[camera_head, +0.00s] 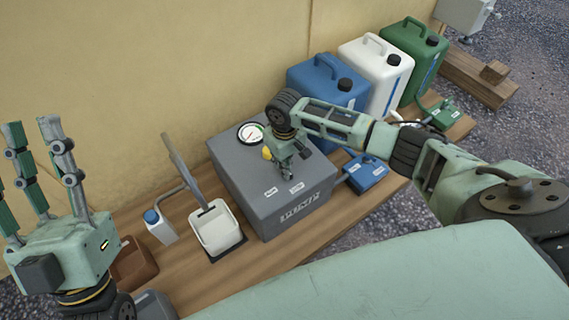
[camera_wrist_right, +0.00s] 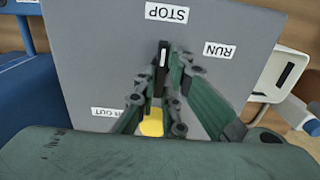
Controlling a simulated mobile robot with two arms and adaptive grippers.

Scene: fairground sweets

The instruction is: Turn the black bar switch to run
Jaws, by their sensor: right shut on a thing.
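The grey control box (camera_head: 234,173) stands on the wooden board by the wall. In the right wrist view the black bar switch (camera_wrist_right: 162,56) stands on the box's grey face (camera_wrist_right: 95,60), its white line pointing toward the STOP label (camera_wrist_right: 166,13). The RUN label (camera_wrist_right: 218,50) is up and right of the switch. My right gripper (camera_wrist_right: 164,72) is shut on the bar, a finger on each side; in the head view it hides the switch. My left gripper (camera_head: 30,128) is raised at the left, fingers apart and empty.
A yellow part (camera_wrist_right: 151,123) sits under my right fingers. A round gauge (camera_head: 250,134) is on the box. Blue (camera_head: 310,78), white (camera_head: 372,68) and green (camera_head: 408,45) canisters stand behind.

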